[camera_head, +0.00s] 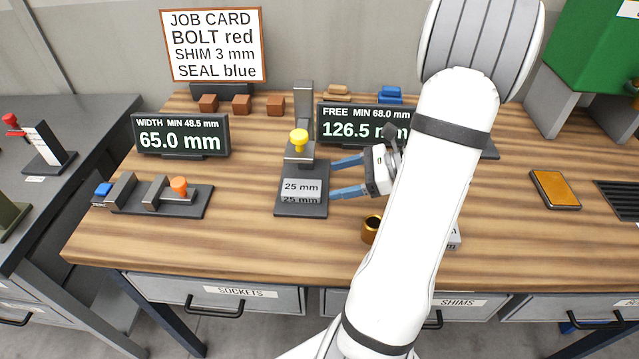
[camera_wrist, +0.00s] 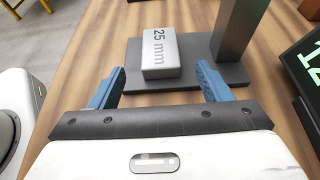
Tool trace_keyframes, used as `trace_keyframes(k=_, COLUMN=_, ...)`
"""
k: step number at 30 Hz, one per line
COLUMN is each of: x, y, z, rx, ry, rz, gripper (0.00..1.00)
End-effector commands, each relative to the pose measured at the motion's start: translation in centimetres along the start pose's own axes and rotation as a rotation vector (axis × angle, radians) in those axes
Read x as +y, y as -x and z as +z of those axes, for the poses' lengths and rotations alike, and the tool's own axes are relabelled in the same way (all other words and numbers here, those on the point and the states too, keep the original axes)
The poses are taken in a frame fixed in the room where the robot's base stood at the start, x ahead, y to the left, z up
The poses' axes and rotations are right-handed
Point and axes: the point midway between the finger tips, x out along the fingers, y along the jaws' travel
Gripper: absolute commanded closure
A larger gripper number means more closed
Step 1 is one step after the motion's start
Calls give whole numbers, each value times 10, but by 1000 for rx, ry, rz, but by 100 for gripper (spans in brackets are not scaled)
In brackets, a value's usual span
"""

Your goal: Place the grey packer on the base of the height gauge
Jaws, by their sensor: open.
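The grey packer (camera_head: 301,190), marked "25 mm", sits flat on the dark base (camera_head: 287,209) of the height gauge, in front of its upright post. The gauge has a yellow knob (camera_head: 299,138) on its slide above the packer. In the wrist view the packer (camera_wrist: 161,52) rests on the base plate (camera_wrist: 195,80), with the post (camera_wrist: 238,30) to its right. My gripper (camera_head: 347,176) is open, with blue fingers to the right of the packer and apart from it. In the wrist view the fingers (camera_wrist: 160,88) are spread and nothing is between them.
A display reading 126.5 mm (camera_head: 345,124) stands behind my gripper. A width gauge with an orange knob (camera_head: 179,186) lies at left under a 65.0 mm display (camera_head: 180,136). A brass-coloured cup (camera_head: 371,230) stands close to my arm. The front left bench top is clear.

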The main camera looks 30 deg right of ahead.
Motion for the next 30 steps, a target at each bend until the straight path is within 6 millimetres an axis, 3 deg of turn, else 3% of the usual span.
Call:
trace_keyframes(k=3, x=0, y=23, z=-1, rx=1, ry=1, rz=-3, gripper=29)
trace_keyframes(k=9, x=0, y=44, z=0, rx=-1, ry=0, rz=-1, gripper=29)
trace_keyframes(k=30, x=0, y=47, z=0, rx=-1, ry=-1, rz=0, gripper=29)
